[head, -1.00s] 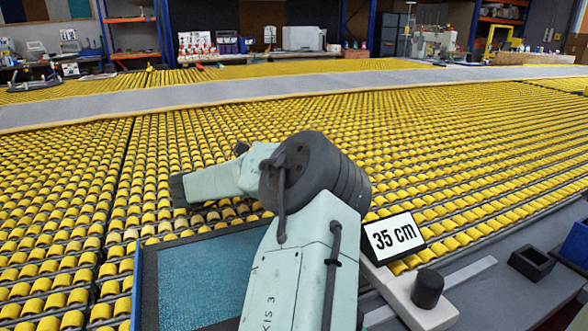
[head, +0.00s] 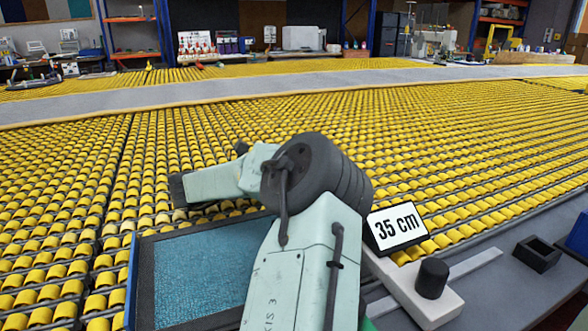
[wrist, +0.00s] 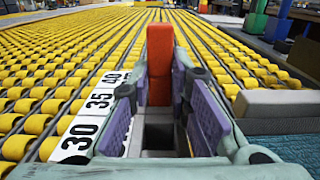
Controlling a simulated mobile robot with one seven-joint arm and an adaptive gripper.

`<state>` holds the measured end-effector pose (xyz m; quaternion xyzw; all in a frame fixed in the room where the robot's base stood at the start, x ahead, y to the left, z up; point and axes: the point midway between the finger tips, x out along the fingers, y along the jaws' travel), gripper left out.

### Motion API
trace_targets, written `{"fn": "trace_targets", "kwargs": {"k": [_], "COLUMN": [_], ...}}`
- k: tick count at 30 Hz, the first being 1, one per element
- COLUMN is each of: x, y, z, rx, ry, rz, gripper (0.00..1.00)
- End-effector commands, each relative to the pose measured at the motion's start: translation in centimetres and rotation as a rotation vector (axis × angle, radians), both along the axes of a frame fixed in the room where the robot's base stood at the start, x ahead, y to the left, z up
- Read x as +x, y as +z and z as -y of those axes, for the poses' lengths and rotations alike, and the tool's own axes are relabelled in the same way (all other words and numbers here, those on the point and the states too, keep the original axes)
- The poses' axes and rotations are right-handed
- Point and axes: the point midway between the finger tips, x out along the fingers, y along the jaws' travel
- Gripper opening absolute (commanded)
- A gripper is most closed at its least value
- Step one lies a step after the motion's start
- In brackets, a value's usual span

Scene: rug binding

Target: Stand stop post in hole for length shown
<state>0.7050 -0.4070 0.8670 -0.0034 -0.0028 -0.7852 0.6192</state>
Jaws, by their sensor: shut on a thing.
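In the wrist view, my gripper (wrist: 157,92) has its purple-padded fingers closed on an orange-red stop post (wrist: 160,62). The post stands upright in the picture at the fingertips. A dark square recess shows between the fingers, below the post; I cannot tell whether it is a hole. A white number strip (wrist: 93,110) marked 30, 35 and 40 lies left of the fingers. In the head view, a sign (head: 396,227) reads "35 cm". My gripper and the post are hidden behind my arm there. Whether the post's foot is in a hole cannot be seen.
A black cylinder (head: 432,278) stands on a white block (head: 410,290) right of my arm. A small open black box (head: 537,254) sits on the grey bench to the right. A blue textured panel (head: 200,282) lies left of my arm. Yellow rollers (head: 310,130) fill the area beyond.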

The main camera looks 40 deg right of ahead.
Motion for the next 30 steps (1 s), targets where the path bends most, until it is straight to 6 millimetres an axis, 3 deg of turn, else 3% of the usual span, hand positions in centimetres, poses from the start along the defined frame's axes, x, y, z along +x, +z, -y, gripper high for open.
{"fn": "trace_targets", "kwargs": {"k": [6,7,17,30], "x": [-0.01,0.0,0.0,0.0], "y": [-0.57,-0.52,-0.44,-0.49], "z": [0.0,0.0,0.0,0.0], "rx": [0.0,0.0,0.0,0.0], "ry": [0.0,0.0,0.0,0.0], "rz": [0.001,0.001,0.0,0.0], "gripper": [0.0,0.18,0.4,0.41]}}
